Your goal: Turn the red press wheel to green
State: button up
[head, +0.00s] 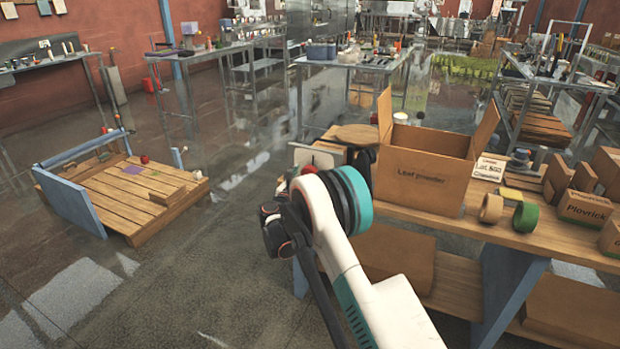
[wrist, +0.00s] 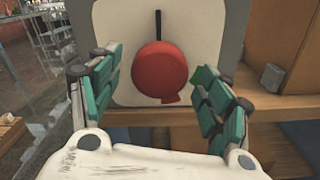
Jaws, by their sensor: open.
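The red press wheel (wrist: 160,70) is a round red knob on a pale panel (wrist: 121,22), in the middle of the wrist view. A small red tab sticks out at its lower edge, slightly right of centre. A thin black line stands above it. A green patch (wrist: 199,76) shows to its right, partly behind a finger. My gripper (wrist: 157,76) is open, with one green-padded finger on each side of the wheel; I cannot tell whether either touches it. In the head view my arm hides most of the panel (head: 322,158); only a bit of red (head: 308,169) shows.
A wooden workbench (head: 455,228) extends right of the panel. It bears an open cardboard box (head: 423,177), tape rolls (head: 525,217) and smaller cartons (head: 585,209). A low wooden pallet platform (head: 130,195) stands at the left. The floor between is clear.

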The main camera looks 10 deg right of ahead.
jog(key=shift+b+x, duration=0.35)
jog(key=shift+x, duration=1.35)
jog(key=c, duration=1.1)
